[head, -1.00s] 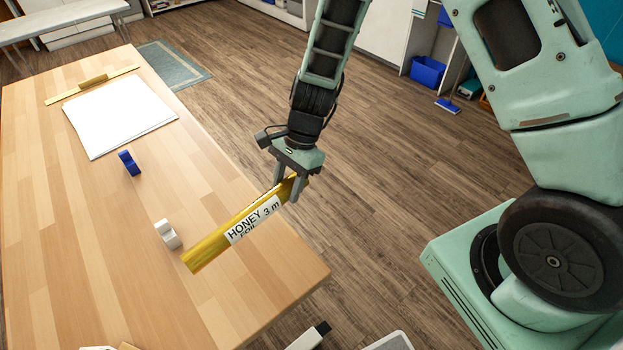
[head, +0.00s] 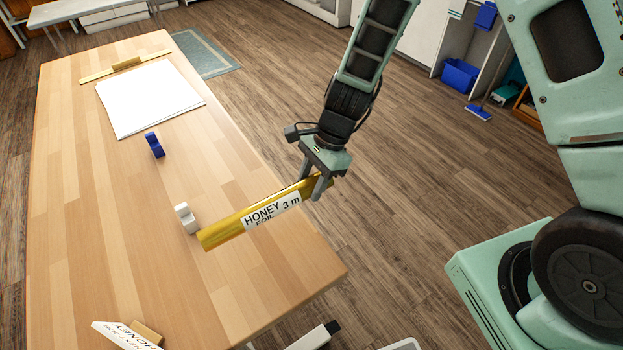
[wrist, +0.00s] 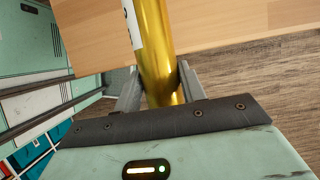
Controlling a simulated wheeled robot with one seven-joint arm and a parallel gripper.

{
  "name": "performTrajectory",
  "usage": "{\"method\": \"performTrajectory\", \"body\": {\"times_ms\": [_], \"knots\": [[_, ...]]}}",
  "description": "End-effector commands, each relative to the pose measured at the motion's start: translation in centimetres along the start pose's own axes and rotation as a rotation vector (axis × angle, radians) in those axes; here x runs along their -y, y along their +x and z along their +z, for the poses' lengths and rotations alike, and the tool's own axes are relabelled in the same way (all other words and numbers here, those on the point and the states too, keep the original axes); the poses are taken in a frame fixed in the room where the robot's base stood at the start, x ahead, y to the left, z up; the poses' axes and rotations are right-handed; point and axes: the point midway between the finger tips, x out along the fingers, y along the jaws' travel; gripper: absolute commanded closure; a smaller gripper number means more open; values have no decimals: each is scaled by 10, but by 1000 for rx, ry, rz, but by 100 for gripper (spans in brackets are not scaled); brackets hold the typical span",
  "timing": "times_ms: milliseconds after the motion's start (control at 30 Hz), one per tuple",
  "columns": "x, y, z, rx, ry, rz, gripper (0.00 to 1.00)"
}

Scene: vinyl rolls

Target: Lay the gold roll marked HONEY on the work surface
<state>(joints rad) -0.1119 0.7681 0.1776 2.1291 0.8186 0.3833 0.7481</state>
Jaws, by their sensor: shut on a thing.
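The gold roll (head: 228,231) carries a white label reading HONEY FOIL 3 m. My gripper (head: 315,186) is shut on the roll near its right end. The roll extends left from the gripper across the right edge of the wooden work surface (head: 110,240); whether it touches the top I cannot tell. In the wrist view the gold roll (wrist: 158,60) runs up between my gripper's fingers (wrist: 158,88), with the wooden surface (wrist: 230,30) beyond it and the label partly cut off.
A white holder (head: 186,218) stands beside the roll's left end, a blue one (head: 154,145) farther back. A HONEY sign (head: 122,336) stands at the near edge. The left side of the surface is clear.

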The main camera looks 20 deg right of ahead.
Motion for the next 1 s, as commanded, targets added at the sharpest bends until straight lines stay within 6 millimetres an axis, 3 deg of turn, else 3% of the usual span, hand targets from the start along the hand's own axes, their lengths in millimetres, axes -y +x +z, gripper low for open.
{"method": "performTrajectory", "body": {"times_ms": [500,1000], "knots": [[0,38,-16,1,2,0,100],[0,43,-18,0,1,0,100]]}}
